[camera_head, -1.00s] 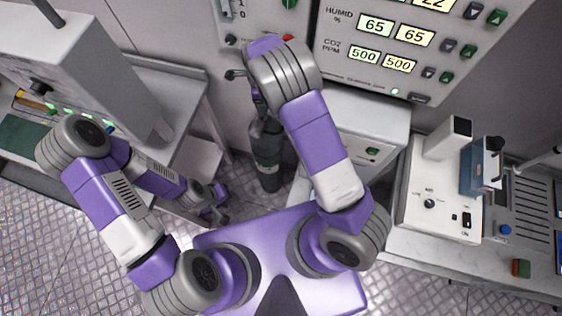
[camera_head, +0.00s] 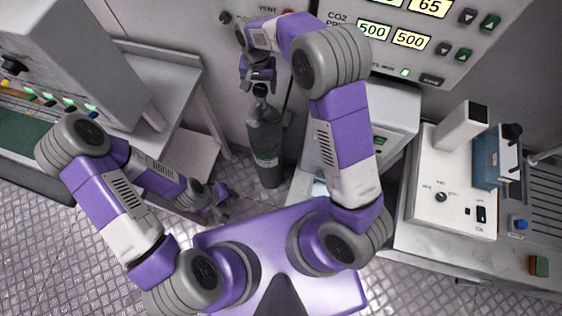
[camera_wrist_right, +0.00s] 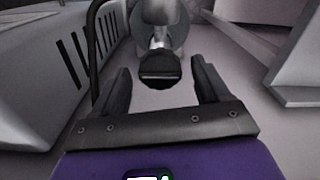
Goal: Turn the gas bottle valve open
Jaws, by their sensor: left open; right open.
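The gas bottle (camera_head: 265,145) is a dark grey upright cylinder standing by the wall in the head view. Its dark valve (camera_head: 260,90) is on top, just below my right gripper (camera_head: 258,82). In the right wrist view the valve knob (camera_wrist_right: 160,70) lies ahead, between the lines of my open right fingers (camera_wrist_right: 160,88), with the bottle (camera_wrist_right: 160,15) behind it. I cannot tell whether the fingers touch the knob. My left gripper (camera_head: 220,203) is open and empty, low at the left of the bottle.
A grey side table (camera_head: 165,70) stands left of the bottle. A white cabinet (camera_head: 390,115) stands to its right, with a bench device (camera_head: 455,180) beyond. A control panel (camera_head: 440,50) is on the wall above. A dark hose (camera_wrist_right: 92,40) runs beside the bottle.

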